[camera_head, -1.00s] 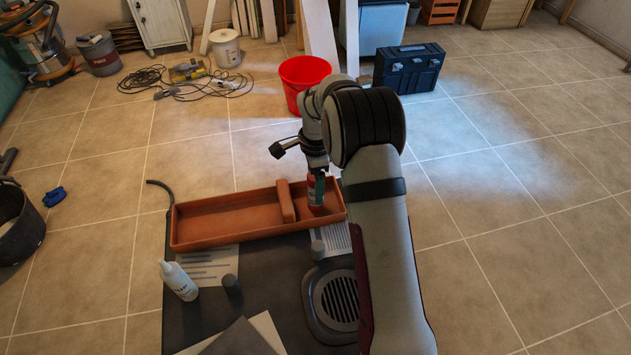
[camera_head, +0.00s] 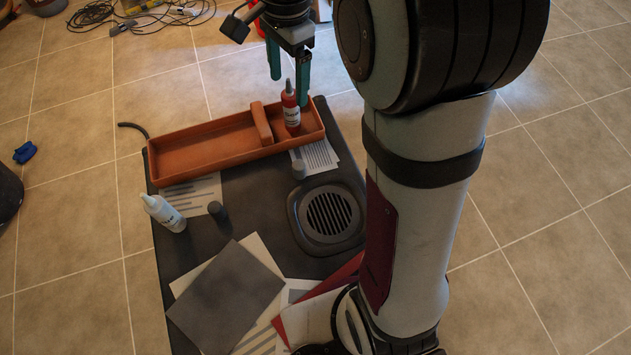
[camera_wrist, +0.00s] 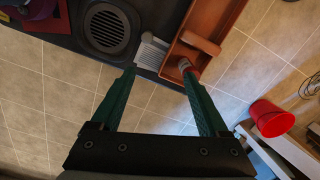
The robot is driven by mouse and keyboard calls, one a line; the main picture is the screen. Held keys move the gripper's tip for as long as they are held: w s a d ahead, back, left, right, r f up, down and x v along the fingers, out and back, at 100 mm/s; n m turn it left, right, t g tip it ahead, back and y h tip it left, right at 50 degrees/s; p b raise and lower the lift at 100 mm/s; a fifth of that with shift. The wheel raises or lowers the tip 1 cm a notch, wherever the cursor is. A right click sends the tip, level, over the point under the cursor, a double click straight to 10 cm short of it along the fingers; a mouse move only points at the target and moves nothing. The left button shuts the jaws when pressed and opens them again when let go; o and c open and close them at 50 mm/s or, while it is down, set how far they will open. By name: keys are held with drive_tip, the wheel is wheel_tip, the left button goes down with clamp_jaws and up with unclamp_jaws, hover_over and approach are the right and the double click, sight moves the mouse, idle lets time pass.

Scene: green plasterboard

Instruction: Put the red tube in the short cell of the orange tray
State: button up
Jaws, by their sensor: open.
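The red tube (camera_head: 291,110), with a pale label and a narrow tip, stands upright in the short right-hand cell of the orange tray (camera_head: 205,153). The divider (camera_head: 262,123) is just left of it. In the wrist view the tube (camera_wrist: 184,65) shows by the tip of the right-hand finger. My gripper (camera_head: 289,91) is open and empty, its green fingers above the tray near the tube's top.
A round vent (camera_head: 330,213) and papers (camera_head: 228,292) cover the front. The long cell (camera_head: 200,150) is empty.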

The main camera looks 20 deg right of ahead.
drive_tip(key=s+a+n, duration=0.1)
drive_tip(key=s+n, duration=0.2)
drive_tip(key=s, duration=0.5)
drive_tip(key=s+a+f+n, duration=0.1)
drive_tip(key=s+n, duration=0.1)
drive_tip(key=s, duration=0.7)
drive_tip(key=s+a+f+n+y, duration=0.1)
drive_tip(key=s+a+n, duration=0.1)
drive_tip(key=s, duration=0.6)
drive_tip(key=shift+s+f+n, duration=0.15)
drive_tip(key=shift+f+n, duration=0.1)
drive_tip(key=shift+n, duration=0.55)
